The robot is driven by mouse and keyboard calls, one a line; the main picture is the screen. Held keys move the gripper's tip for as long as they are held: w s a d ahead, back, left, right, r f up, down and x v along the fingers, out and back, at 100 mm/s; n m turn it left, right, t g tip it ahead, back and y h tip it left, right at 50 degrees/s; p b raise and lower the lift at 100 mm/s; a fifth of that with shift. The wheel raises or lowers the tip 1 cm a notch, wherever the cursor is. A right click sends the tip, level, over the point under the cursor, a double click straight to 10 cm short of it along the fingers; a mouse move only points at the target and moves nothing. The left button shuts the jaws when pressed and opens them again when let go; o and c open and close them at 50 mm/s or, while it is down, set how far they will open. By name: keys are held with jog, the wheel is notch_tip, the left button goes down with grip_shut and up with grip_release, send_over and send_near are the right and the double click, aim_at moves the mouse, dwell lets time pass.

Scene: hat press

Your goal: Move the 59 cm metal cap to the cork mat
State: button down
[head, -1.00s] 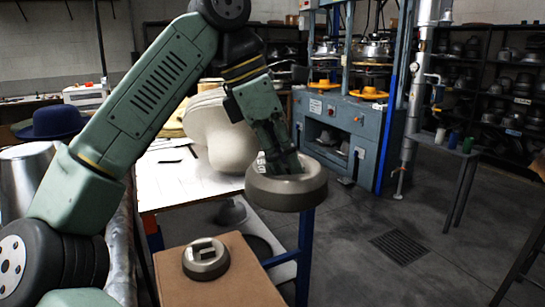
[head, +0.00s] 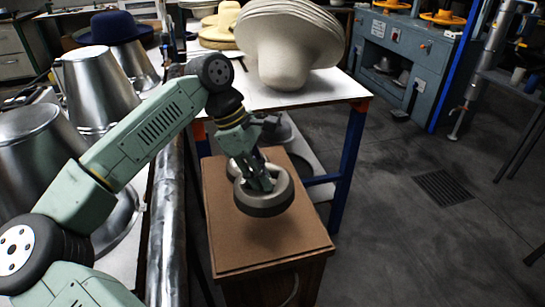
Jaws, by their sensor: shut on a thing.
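My gripper (head: 262,186) is shut on a round grey metal cap (head: 267,206) with a raised rim and a hollow middle. It holds the cap roughly level over the brown cork mat (head: 275,248), which covers the top of a small wooden cabinet. I cannot tell whether the cap touches the mat. No size mark is readable on either cap.
A white-topped table (head: 345,88) with pale felt hats (head: 285,45) stands behind the cabinet. Shiny metal hat forms (head: 95,85) stand at left, beside a long metal pipe (head: 168,225). The front of the mat is clear. Open floor lies at right.

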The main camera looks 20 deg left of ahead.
jog(key=shift+f+b, duration=1.9)
jog(key=shift+f, duration=1.9)
jog(key=shift+f+b, duration=0.85)
jog(key=shift+f, duration=0.05)
jog(key=shift+f+b, duration=0.1)
jog(key=shift+b, duration=0.5)
jog(key=c, duration=1.5)
grip_release()
jog(key=shift+f, duration=0.1)
jog(key=shift+d+r+p+v, duration=0.1)
jog(key=shift+d+p+v, duration=0.1)
jog(key=shift+p+v, duration=0.75)
jog(key=shift+d+r+p+v, duration=0.1)
jog(key=shift+d+p+v, duration=0.15)
jog(key=shift+v, duration=1.25)
jog(key=shift+d+r+p+v, duration=0.15)
jog(key=shift+p+v, duration=0.55)
jog(key=shift+v, duration=0.55)
